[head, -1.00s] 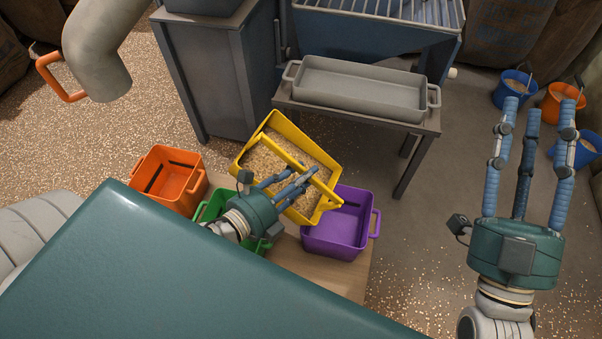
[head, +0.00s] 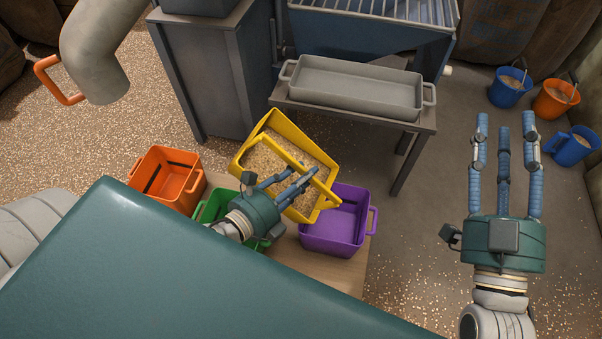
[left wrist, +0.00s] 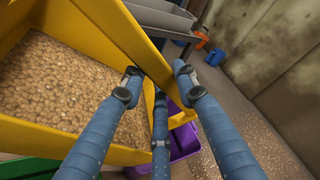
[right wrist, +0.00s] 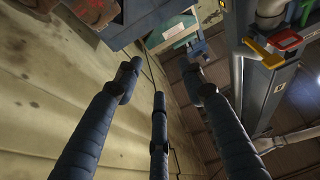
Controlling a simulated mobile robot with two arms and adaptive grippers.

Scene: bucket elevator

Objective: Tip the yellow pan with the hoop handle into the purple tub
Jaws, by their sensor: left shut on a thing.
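The yellow pan (head: 243,160) with the hoop handle is full of pale grain and hangs over the tubs, slightly tilted in the head view. My left gripper (head: 301,177) is shut on its hoop handle (head: 285,153). In the left wrist view the pan (left wrist: 55,134) fills the left side, grain still inside. The purple tub (head: 335,237) stands on a low wooden stand, right of and below the pan; the pan's corner overlaps part of it. It also shows in the left wrist view (left wrist: 186,145). My right gripper (head: 505,125) is open and empty, away at the right.
An orange tub (head: 178,190) and a green tub (head: 212,210) stand left of the purple one on the wooden stand (head: 330,274). A grey tray (head: 350,92) sits on a table behind. Blue and orange buckets (head: 509,90) stand at the far right. Grain litters the floor.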

